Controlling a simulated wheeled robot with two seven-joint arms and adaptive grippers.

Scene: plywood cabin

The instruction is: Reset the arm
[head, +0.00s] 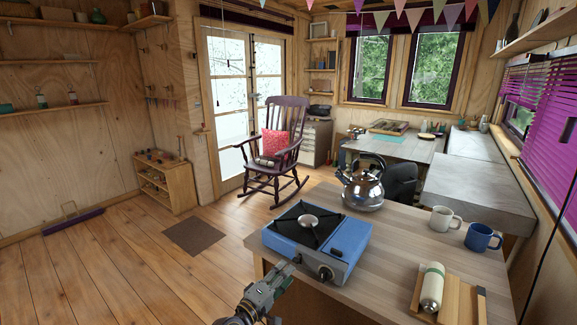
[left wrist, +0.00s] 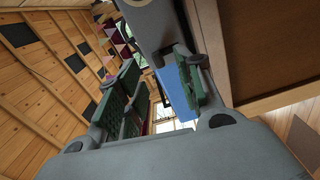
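My left gripper (head: 286,272) is at the near edge of the wooden table (head: 400,262), in front of the blue camping stove (head: 345,240) and left of its knob (head: 325,273). In the left wrist view its two green-padded fingers (left wrist: 160,88) stand apart with nothing held between them. Part of the blue stove (left wrist: 178,82) shows beyond the gap. I cannot tell whether the gripper touches the stove. My right gripper is in neither view.
A steel kettle (head: 362,190) stands behind the stove. A white mug (head: 441,219), a blue mug (head: 481,237) and a bottle (head: 432,287) on a wooden board are at the right. A rocking chair (head: 275,140) stands farther back. The floor (head: 120,265) at left is mostly clear.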

